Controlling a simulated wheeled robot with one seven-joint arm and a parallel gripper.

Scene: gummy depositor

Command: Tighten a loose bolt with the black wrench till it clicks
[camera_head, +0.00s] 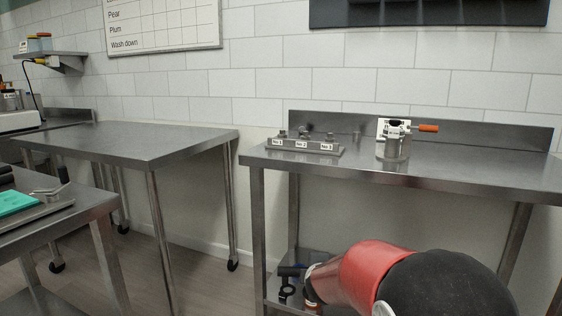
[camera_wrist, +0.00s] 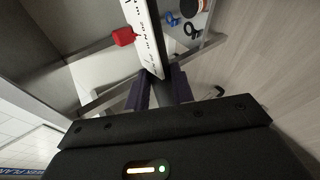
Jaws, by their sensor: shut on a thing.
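In the head view, a metal block (camera_head: 300,146) carrying several bolts with labels No 1, No 2 and No 3 sits on the right steel table. Which bolt is loose cannot be told. Whether the held thing is the black wrench is unclear.
The middle table (camera_head: 140,145) is bare. A tray with a teal item (camera_head: 15,202) is at left.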

